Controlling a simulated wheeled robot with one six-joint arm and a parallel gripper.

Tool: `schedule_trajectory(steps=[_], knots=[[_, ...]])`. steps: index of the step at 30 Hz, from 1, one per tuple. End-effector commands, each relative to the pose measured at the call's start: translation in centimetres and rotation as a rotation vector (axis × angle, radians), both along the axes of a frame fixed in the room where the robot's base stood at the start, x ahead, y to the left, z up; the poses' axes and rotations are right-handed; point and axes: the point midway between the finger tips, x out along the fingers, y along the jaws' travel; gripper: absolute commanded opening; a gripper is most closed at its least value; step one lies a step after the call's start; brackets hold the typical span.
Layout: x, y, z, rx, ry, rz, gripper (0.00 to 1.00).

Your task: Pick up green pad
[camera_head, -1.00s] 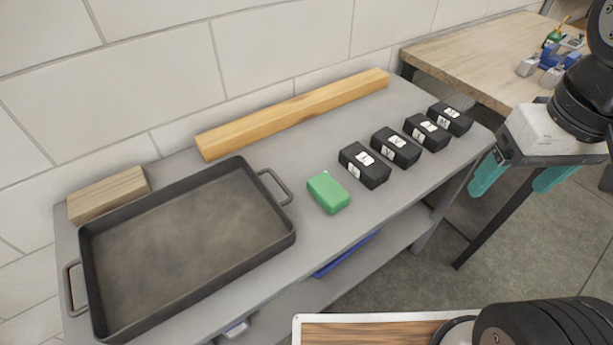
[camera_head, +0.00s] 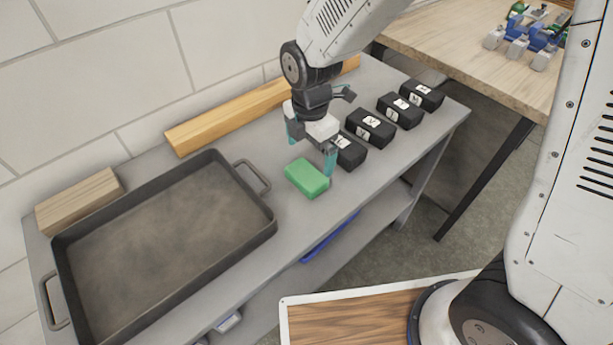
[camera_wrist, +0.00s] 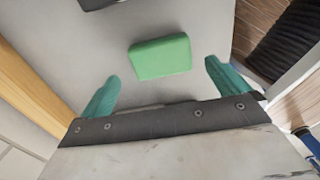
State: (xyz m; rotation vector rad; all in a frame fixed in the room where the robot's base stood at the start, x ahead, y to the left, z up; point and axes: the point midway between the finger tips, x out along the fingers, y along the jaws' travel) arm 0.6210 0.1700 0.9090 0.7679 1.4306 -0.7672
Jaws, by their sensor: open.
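The green pad (camera_head: 307,179) is a small block lying flat on the grey table, just right of the black tray. My gripper (camera_head: 311,150) is open with teal fingers, close above and behind the pad, near the black boxes. In the wrist view the green pad (camera_wrist: 160,57) lies ahead of the fingertips and between their lines. My gripper (camera_wrist: 161,76) is empty there, its two fingers spread wider than the pad.
A black tray (camera_head: 62,240) with handles fills the table's left part. Several black labelled boxes (camera_head: 371,127) stand in a row right of the pad; my gripper partly hides the nearest. A long wooden bar (camera_head: 215,123) and a wood block (camera_head: 80,200) lie along the wall.

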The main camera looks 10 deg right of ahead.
Motion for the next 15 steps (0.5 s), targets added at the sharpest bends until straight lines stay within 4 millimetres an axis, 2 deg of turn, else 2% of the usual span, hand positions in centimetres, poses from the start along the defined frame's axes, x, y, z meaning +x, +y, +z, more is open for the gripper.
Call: schedule_trajectory(steps=[15], knots=[[0.0, 0.0, -6.7, -0.001, 0.004, 0.009, 1.0]])
